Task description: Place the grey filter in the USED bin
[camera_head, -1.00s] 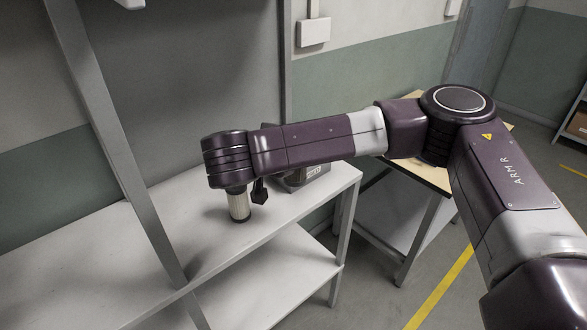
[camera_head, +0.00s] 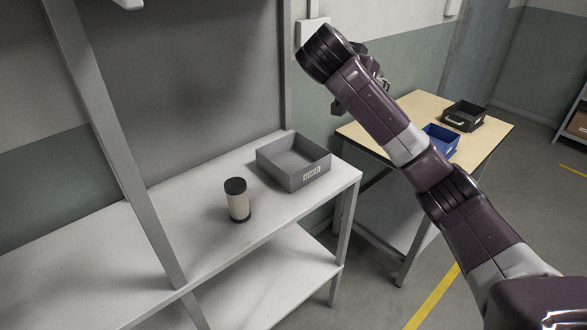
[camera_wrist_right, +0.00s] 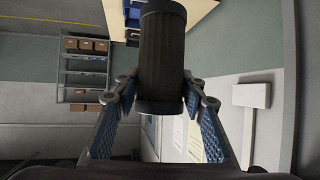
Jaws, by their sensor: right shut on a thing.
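A dark grey cylindrical filter (camera_wrist_right: 161,60) is between the fingers of my right gripper (camera_wrist_right: 160,92) in the right wrist view. The gripper is shut on it. In the head view my right gripper (camera_head: 376,82) is raised at the upper middle, right of and above the shelf, and the held filter is mostly hidden by the wrist. The grey USED bin (camera_head: 309,180), an open-topped box with a white label, sits on the shelf's right end. The part of its inside that shows is empty. My left gripper is out of view.
A cream pleated filter with dark caps (camera_head: 238,204) stands upright on the white shelf (camera_head: 215,255), left of the bin. A shelf post (camera_head: 120,150) rises at left. A wooden table (camera_head: 486,141) behind holds a blue bin (camera_head: 441,139) and a black bin (camera_head: 463,115).

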